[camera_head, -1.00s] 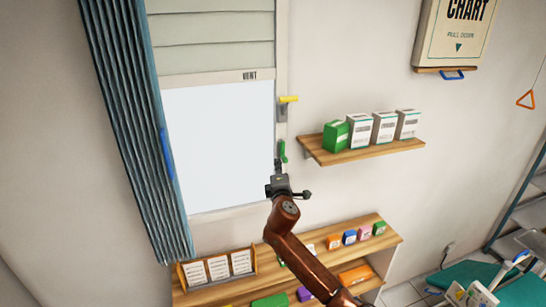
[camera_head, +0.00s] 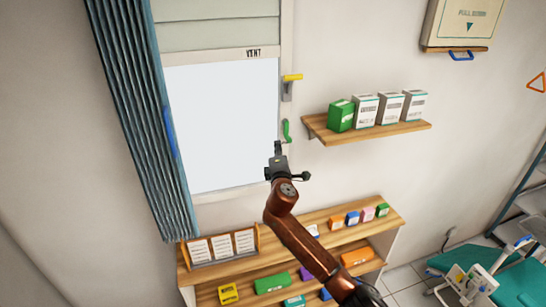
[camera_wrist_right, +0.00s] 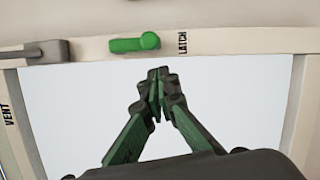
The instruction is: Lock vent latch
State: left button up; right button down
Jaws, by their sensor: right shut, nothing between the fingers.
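The vent latch is a small green lever (camera_head: 286,130) on the right side of the white window frame, beside the pane. It hangs roughly upright in the head view. In the right wrist view the green latch (camera_wrist_right: 135,43) lies on the frame strip, next to the word LATCH. My right gripper (camera_head: 278,147) is shut and empty, just below and left of the latch in the head view. In the right wrist view its closed fingertips (camera_wrist_right: 157,76) show against the pane, with a visible gap to the latch. My left gripper is not in view.
A yellow handle (camera_head: 292,77) sits on the frame above the latch. The VENT label (camera_head: 253,53) is at the window's top. A wall shelf (camera_head: 375,132) with boxes is to the right; a lower wooden shelf (camera_head: 325,212) is below. A blue curtain (camera_head: 135,110) hangs left.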

jog(key=s+b, duration=0.2)
jog(key=s, duration=0.8)
jog(key=shift+s+a+f+b, duration=0.3)
jog(key=shift+s+f+b, duration=0.05)
jog(key=shift+a, duration=0.1)
